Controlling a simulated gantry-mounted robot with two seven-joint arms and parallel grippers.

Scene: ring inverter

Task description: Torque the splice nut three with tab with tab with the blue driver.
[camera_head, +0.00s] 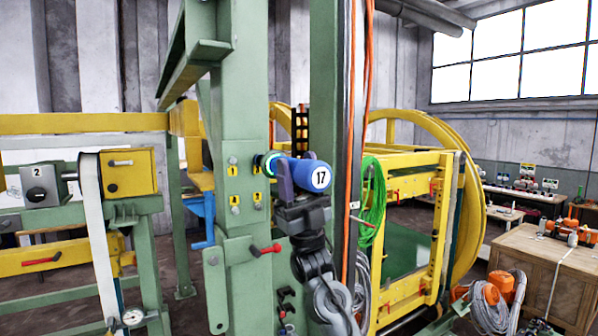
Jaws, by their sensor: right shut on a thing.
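My right gripper (298,182) is shut on the blue driver (322,177), a stubby blue cylinder with a white disc marked 17. The driver lies about level, with its glowing teal-ringed nose (268,164) pointing left at the green post (243,130). The post carries several small splice nuts with yellow tabs, among them an upper left one (233,162) and a lower left one (235,201). The nose is at the upper right tab (257,171) and partly hides that spot; I cannot tell whether it touches a nut. The tab numbers are too small to read surely. My left gripper is not in view.
A red-handled lever (265,250) sticks out below the nuts. Orange cables (369,60) and a green cable coil (373,200) hang right of the driver. A yellow ring frame (470,215) stands behind. A wooden crate (545,270) is at the right.

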